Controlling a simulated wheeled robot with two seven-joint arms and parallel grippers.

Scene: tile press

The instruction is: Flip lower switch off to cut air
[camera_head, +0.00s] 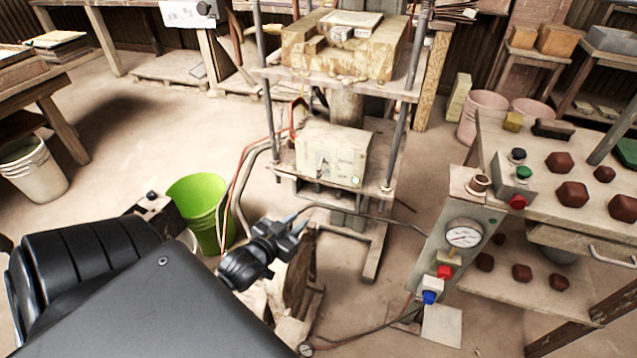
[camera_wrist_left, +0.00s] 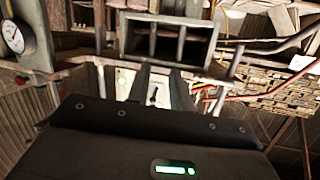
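A pale control box (camera_head: 333,152) sits on the lower shelf of the press. I cannot tell the switch's position. My right gripper is not in view.
A panel with a gauge (camera_head: 464,236), a red button (camera_head: 444,272) and a blue knob (camera_head: 429,297) stands at the right. Hoses and a cable (camera_head: 362,214) run near my left gripper. A green bucket (camera_head: 199,205) stands left of it. Press posts flank the box.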

